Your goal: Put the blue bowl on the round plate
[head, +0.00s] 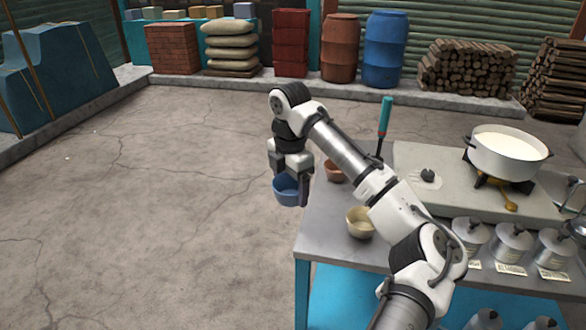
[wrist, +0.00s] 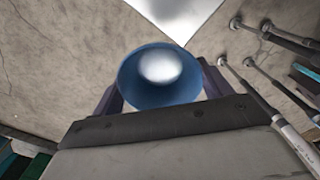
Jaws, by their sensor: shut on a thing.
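The blue bowl (head: 287,194) hangs in the air just left of the counter in the head view. My gripper (head: 291,182) is shut on it, with a finger on each side. In the wrist view the blue bowl (wrist: 130,84) sits between the dark fingers, opening toward the camera, with a bright white patch inside that looks like milk. I cannot pick out the round plate for certain. A pale round patch (head: 417,184) with a small dark thing on it lies on the counter's raised slab, and I cannot tell whether it is the plate.
The grey counter (head: 323,225) carries a reddish bowl (head: 334,171), a cream bowl (head: 360,223), and a white pot (head: 507,160) of white liquid on a burner. A teal-handled tool (head: 385,118) stands upright behind. Lidded metal containers (head: 512,245) line the front. Open floor lies left.

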